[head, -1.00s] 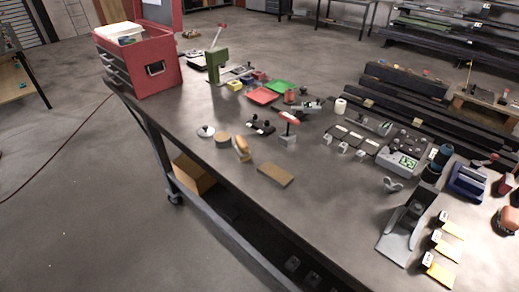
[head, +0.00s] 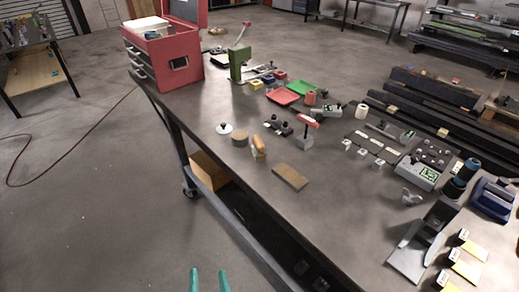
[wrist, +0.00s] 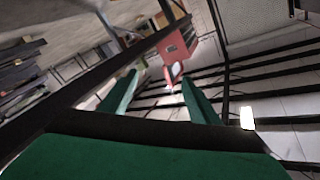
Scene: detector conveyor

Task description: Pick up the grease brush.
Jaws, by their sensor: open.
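What looks like the grease brush (head: 258,148), a small thing with a tan wooden handle, stands near the front edge of the dark workbench (head: 335,215) in the head view. It is beside a round brown tin or disc (head: 240,138); its bristles are too small to make out. My gripper (head: 209,281) shows as two teal fingertips at the bottom edge, apart and empty, lower in the picture than the bench edge. In the wrist view my gripper (wrist: 160,84) has its green fingers spread with nothing between them. I cannot make out the brush there.
A red toolbox (head: 178,62) stands on the bench's far left end. A flat brown block (head: 290,177) and a red-topped clamp-like tool (head: 306,134) are right of the brush. A cardboard box (head: 208,170) sits below the bench.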

